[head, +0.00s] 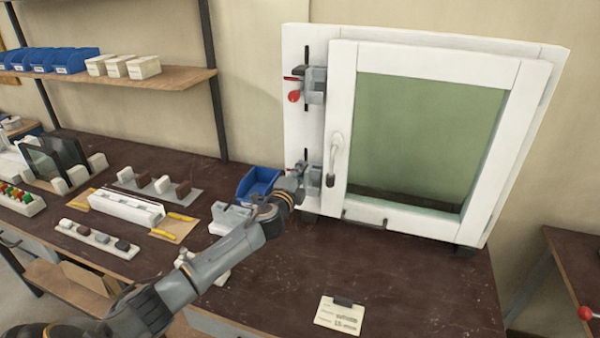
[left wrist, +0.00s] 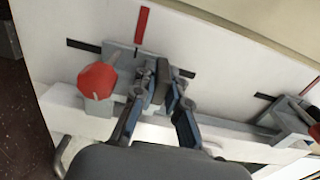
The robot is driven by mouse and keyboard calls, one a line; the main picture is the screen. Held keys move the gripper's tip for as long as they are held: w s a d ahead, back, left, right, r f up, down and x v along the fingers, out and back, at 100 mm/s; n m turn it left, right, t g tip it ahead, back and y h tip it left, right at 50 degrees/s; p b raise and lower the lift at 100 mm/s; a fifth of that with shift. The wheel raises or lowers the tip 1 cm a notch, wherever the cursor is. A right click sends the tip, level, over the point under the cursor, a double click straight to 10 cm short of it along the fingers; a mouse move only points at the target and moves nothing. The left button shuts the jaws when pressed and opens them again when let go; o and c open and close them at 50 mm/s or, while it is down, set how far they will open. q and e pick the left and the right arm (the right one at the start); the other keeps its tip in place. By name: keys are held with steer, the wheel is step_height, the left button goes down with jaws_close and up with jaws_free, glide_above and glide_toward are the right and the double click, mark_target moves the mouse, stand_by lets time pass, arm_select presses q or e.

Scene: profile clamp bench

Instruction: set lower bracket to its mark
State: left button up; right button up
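The lower bracket (head: 313,181) is a grey clamp on the left side of a white frame, low down. In the left wrist view the lower bracket (left wrist: 122,68) has a red knob (left wrist: 97,82) and sits over a dark slot. A red mark (left wrist: 142,25) on the white panel stands beside its plate, close to a thin dark line on the plate's edge. My left gripper (head: 297,182) is at the bracket. In the wrist view its fingers (left wrist: 163,88) lie on both sides of the bracket's dark upright tab, apparently touching it. My right gripper is out of view.
The upper bracket (head: 315,86) with a red knob sits higher on the frame; it also shows in the wrist view (left wrist: 292,118). A window handle (head: 336,150) is close to the right. A blue bin (head: 258,183) stands just left. The front bench is mostly clear.

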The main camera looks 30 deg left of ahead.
arm_select(q)
steer(key=o, duration=0.4)
steer(key=shift+c, duration=0.2)
steer(key=shift+f, duration=0.1)
steer(key=v, duration=1.2)
